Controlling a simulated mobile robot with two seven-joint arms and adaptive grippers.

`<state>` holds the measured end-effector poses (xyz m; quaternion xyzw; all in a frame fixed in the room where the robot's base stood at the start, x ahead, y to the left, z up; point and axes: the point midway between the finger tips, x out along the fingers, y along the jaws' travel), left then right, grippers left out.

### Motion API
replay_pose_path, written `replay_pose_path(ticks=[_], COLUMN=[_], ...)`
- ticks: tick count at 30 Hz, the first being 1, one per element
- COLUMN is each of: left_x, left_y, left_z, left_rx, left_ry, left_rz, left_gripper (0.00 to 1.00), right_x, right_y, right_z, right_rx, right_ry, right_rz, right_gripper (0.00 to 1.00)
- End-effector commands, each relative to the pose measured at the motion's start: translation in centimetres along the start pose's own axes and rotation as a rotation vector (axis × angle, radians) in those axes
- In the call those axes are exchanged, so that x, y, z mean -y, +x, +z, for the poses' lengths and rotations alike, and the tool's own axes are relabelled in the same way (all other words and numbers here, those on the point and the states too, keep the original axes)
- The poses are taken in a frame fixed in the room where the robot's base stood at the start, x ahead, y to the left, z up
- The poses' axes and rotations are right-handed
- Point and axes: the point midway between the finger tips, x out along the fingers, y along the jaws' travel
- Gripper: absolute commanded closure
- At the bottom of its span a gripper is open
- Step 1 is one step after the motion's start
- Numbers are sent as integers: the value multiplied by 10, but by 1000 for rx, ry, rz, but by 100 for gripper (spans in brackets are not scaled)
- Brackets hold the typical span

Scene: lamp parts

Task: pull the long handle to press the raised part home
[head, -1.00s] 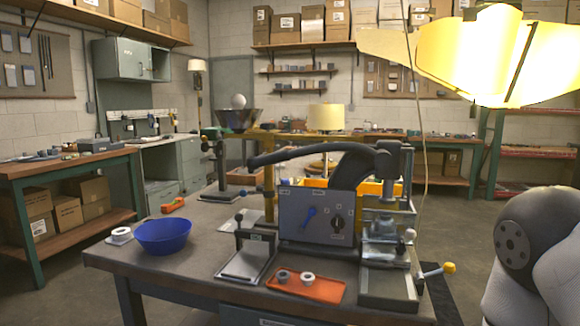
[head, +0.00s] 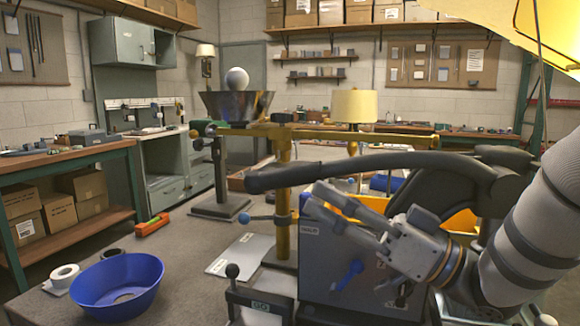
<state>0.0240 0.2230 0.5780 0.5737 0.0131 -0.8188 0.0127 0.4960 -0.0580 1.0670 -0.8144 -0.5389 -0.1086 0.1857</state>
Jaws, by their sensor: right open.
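The long black handle (head: 350,168) runs level across the middle of the head view, from its rounded free end at the left to the dark press arm (head: 445,195) at the right. My right gripper (head: 313,198) is open and empty. Its fingers point left, just below the handle in the picture, in front of the grey press box (head: 340,250). I cannot tell whether they touch the handle. My right arm covers the press column, so the raised part is hidden. My left gripper is out of view.
A blue bowl (head: 117,290) and a white roll (head: 64,275) are at the bench's left. A black-knobbed clamp stand (head: 250,295) stands before the press box. A brass post (head: 283,205) rises behind the handle. A yellow lamp shade hangs at upper right.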

Motion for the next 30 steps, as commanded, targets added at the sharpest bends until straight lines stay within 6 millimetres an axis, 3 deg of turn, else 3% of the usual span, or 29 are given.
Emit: replay_pose_path(ticks=[10,20,26,30], left_x=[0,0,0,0], left_y=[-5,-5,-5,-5], left_z=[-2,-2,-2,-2], left_rx=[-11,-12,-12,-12], left_ry=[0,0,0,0], left_rz=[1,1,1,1], left_gripper=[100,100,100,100], right_x=[1,0,0,0], right_y=[62,72,71,71], right_z=[0,1,1,1], right_rx=[1,1,1,1], right_ry=[-3,2,1,1], right_rz=[-2,1,1,1], right_gripper=[56,56,97,100])
